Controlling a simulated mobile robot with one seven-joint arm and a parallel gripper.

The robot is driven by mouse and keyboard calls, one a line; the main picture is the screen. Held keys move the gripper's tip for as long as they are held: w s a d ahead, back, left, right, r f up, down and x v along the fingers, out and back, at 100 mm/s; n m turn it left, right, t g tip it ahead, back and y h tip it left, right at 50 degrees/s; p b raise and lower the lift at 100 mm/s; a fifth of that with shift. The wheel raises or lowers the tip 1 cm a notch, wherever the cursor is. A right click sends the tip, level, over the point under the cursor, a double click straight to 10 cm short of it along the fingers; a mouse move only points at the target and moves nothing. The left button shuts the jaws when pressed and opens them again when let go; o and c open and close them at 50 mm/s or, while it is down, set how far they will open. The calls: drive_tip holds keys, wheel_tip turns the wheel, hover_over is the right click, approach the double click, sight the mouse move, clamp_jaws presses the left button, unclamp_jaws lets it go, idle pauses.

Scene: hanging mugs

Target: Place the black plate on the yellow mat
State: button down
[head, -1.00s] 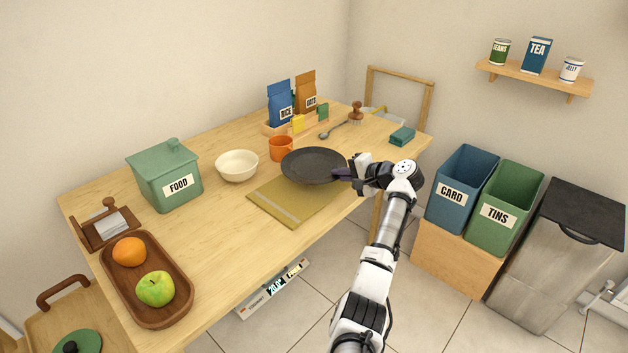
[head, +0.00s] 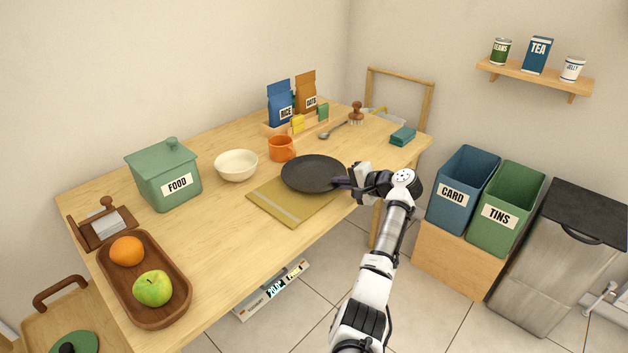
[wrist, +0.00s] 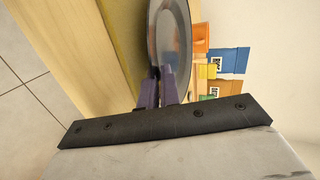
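The black plate (head: 313,172) is dark, round and shallow, and looks about level over the back part of the yellow mat (head: 284,210). My gripper (head: 343,183) is at the plate's right edge, with its purple fingers shut on the rim. In the wrist view, the plate (wrist: 172,45) stands out from between the fingertips (wrist: 160,88), with the mat (wrist: 125,35) close beside it. Whether the plate touches the mat is hard to tell. The plate hides the mat's back part.
An orange mug (head: 281,149) stands just behind the plate, and a cream bowl (head: 236,165) is to the left. A green FOOD box (head: 165,180) and a wooden fruit tray (head: 168,312) are farther left. Bare table lies between the tray and the mat.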

drive_tip(key=shift+f, duration=0.2)
idle(0.4)
drive_tip(key=c, duration=1.5)
unclamp_jaws()
drive_tip(key=shift+c, duration=0.2)
drive_tip(key=shift+s+d+f, duration=0.1)
drive_tip(key=shift+s+f, duration=0.05)
drive_tip(key=shift+f, duration=0.05)
drive_tip(key=b+v, duration=0.1)
drive_tip(key=v, duration=1.3)
drive_tip(key=shift+r+b, duration=0.25)
drive_tip(key=shift+b, duration=0.15)
drive_tip(key=shift+a, duration=0.2)
